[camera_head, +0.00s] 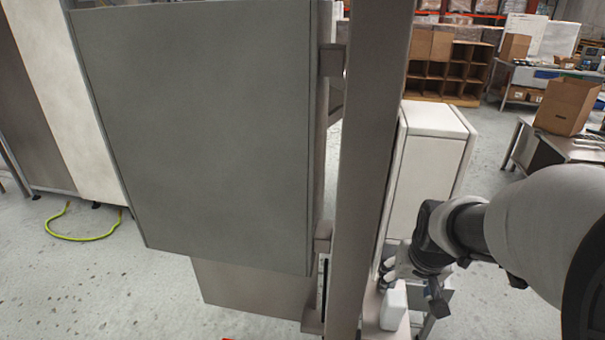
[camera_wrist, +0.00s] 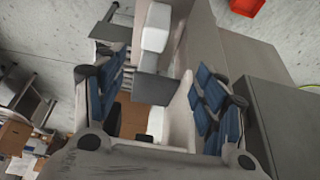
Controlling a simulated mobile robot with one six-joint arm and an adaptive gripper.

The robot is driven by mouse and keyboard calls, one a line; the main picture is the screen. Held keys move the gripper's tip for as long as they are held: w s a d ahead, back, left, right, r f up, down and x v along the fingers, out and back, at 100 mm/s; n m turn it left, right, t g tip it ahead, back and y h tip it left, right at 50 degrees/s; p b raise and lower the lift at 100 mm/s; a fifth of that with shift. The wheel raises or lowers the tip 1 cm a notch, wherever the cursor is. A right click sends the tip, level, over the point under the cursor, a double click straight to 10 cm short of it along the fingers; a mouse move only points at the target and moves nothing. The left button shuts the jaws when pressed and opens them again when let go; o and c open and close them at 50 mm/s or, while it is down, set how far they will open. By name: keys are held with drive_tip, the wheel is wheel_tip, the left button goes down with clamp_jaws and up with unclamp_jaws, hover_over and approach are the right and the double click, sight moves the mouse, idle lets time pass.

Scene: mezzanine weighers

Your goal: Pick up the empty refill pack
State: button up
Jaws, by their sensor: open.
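In the head view a small white pack-like object (camera_head: 393,308) stands low beside the metal post, just below my gripper (camera_head: 388,275). It looks like the refill pack, but I see no label. In the wrist view my gripper (camera_wrist: 160,95) is open, its blue-padded fingers wide apart. A white rounded object (camera_wrist: 156,32) lies beyond the fingertips, partly over a pale ledge. A second white piece (camera_wrist: 156,122) shows between the fingers, nearer the palm. I cannot tell which of these is the pack, or whether it is empty. Nothing is visibly gripped.
A large grey cabinet panel (camera_head: 200,130) and a tall post (camera_head: 367,170) stand close to my gripper's left. A white box-shaped cabinet (camera_head: 425,170) is behind it. A red bin (camera_wrist: 247,6) shows at the wrist view's top. Open floor (camera_head: 480,310) lies to the right.

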drive_tip(key=b, duration=0.4)
approach(397, 298)
drive_tip(key=x, duration=0.5)
drive_tip(key=shift+s+a+f, duration=0.2)
drive_tip(key=shift+s+a, duration=0.2)
drive_tip(key=x, duration=0.2)
drive_tip(key=b+x, duration=0.1)
drive_tip(key=x, duration=0.1)
drive_tip(key=b+x, duration=0.1)
drive_tip(key=shift+w+d+f, duration=0.2)
drive_tip(key=shift+w+d, duration=0.15)
drive_tip(key=shift+w, duration=0.15)
drive_tip(key=shift+c, duration=0.2)
drive_tip(key=c, duration=1.2)
